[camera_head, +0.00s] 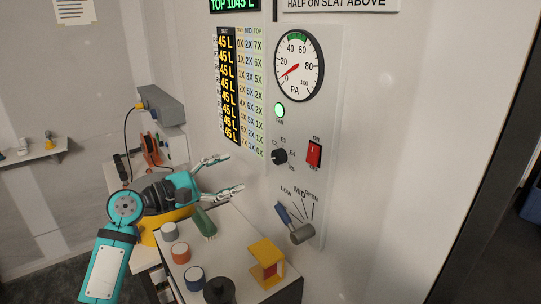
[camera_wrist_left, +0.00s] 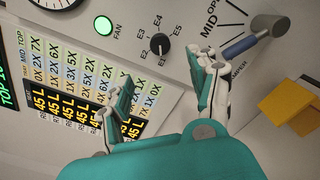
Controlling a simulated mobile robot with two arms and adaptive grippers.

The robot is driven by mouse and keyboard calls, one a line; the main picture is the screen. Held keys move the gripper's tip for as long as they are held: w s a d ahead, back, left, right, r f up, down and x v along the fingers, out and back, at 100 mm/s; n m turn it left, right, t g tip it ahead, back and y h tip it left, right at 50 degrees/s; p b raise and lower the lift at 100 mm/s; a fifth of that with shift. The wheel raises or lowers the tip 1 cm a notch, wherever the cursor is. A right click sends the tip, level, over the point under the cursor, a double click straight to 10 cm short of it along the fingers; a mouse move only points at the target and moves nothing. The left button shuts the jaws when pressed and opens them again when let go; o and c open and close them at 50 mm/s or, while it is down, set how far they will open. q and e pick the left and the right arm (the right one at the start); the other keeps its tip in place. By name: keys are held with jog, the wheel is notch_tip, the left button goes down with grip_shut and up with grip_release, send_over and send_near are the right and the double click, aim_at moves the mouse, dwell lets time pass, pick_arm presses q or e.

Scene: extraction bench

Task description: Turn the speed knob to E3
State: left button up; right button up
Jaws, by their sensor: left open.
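The speed knob (camera_head: 279,157) is a small black dial on the grey wall panel, with E labels around it. In the left wrist view the knob (camera_wrist_left: 159,41) shows with E2, E3, E4 and E5 beside it. I cannot tell surely which mark its pointer faces. My left gripper (camera_head: 226,171) is open and empty, left of the knob and apart from it. In the left wrist view its two fingers (camera_wrist_left: 160,70) are spread, with the knob beyond the gap between their tips. My right gripper is not in view.
A red switch (camera_head: 314,154) is right of the knob, a green fan light (camera_head: 279,110) above. A damper lever (camera_head: 299,232) sticks out below. The bench holds a green brush (camera_head: 205,223), a yellow block (camera_head: 266,262) and several small jars.

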aim_at(274, 158)
pick_arm(q)
jog(key=p+x, duration=0.3)
jog(key=x, duration=0.8)
jog(key=shift+w+d+r, duration=0.1)
jog(key=shift+w+d, duration=0.05)
jog(key=shift+d, duration=0.05)
jog(key=shift+w+d, duration=0.3)
jog(key=shift+d, duration=0.15)
jog(key=c, duration=1.1)
jog(key=shift+c, duration=0.2)
jog(key=shift+f, duration=0.2)
